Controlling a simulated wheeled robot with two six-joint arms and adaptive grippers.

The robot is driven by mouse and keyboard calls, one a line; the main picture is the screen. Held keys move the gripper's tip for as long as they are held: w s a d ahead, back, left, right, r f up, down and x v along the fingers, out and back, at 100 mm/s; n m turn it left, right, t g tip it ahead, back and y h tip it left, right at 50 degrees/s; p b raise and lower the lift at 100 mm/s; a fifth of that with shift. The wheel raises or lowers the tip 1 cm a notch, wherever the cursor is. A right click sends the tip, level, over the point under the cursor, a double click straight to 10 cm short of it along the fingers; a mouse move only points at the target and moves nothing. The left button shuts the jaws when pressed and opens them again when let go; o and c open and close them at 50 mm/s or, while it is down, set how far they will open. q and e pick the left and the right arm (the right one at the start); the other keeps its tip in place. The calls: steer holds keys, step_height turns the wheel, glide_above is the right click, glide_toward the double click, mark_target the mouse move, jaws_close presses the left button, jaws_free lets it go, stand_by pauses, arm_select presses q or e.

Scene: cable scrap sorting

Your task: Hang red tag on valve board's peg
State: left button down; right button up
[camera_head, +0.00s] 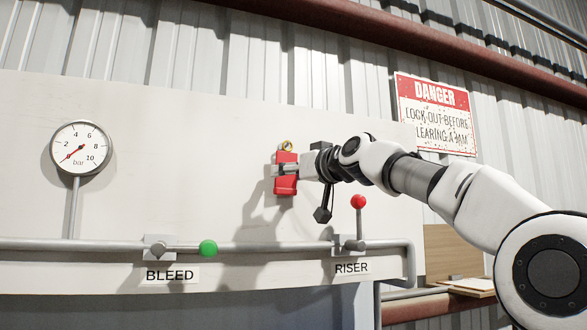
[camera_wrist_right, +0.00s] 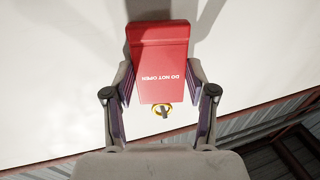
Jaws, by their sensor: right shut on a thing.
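The red tag (camera_head: 286,185) is upright in front of the white valve board (camera_head: 220,150), with its brass ring (camera_head: 286,146) at the top. My right gripper (camera_head: 284,170) is shut on the tag's sides. In the right wrist view the tag (camera_wrist_right: 158,55) reads "DO NOT OPEN" upside down, between the two fingers of the gripper (camera_wrist_right: 160,82). There the ring (camera_wrist_right: 155,110) shows with a small dark shape in it. I cannot tell whether this is the peg or whether the ring is around it. My left gripper is not in view.
Below the tag, a grey pipe (camera_head: 270,246) carries a green-knobbed BLEED valve (camera_head: 208,248) and a red-knobbed RISER valve (camera_head: 358,202) that sticks up. A pressure gauge (camera_head: 81,147) is at the left. A DANGER sign (camera_head: 435,113) hangs at the upper right.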

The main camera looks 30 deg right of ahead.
stand_by(0.4)
steer(key=o, duration=1.3)
